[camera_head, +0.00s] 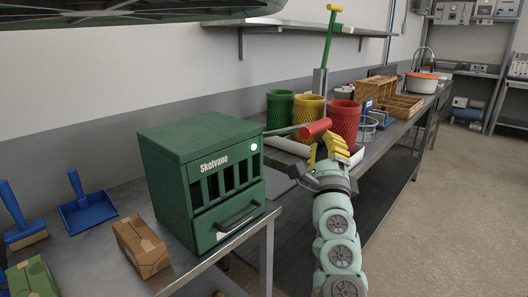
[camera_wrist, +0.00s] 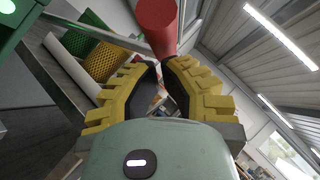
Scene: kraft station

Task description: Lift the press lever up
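The lever has a red cylindrical handle (camera_head: 315,129) on a thin grey-green rod (camera_head: 282,131). The rod runs level from the right side of the green Skelvane machine (camera_head: 205,190). My gripper (camera_head: 325,140), with yellow ridged fingers, is just below and right of the red handle. In the wrist view the red handle (camera_wrist: 158,25) is right beyond the fingertips (camera_wrist: 161,62), which curve in and nearly meet. The handle is not between the fingers. I cannot tell whether the tips touch it. The fingers look empty.
Green (camera_head: 280,108), yellow (camera_head: 311,107) and red (camera_head: 343,119) mesh bins stand behind on the steel counter. A green upright lever with a yellow top (camera_head: 334,8) rises behind them. A brown box (camera_head: 142,246) and blue dustpan (camera_head: 85,209) are at left. Floor at right is clear.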

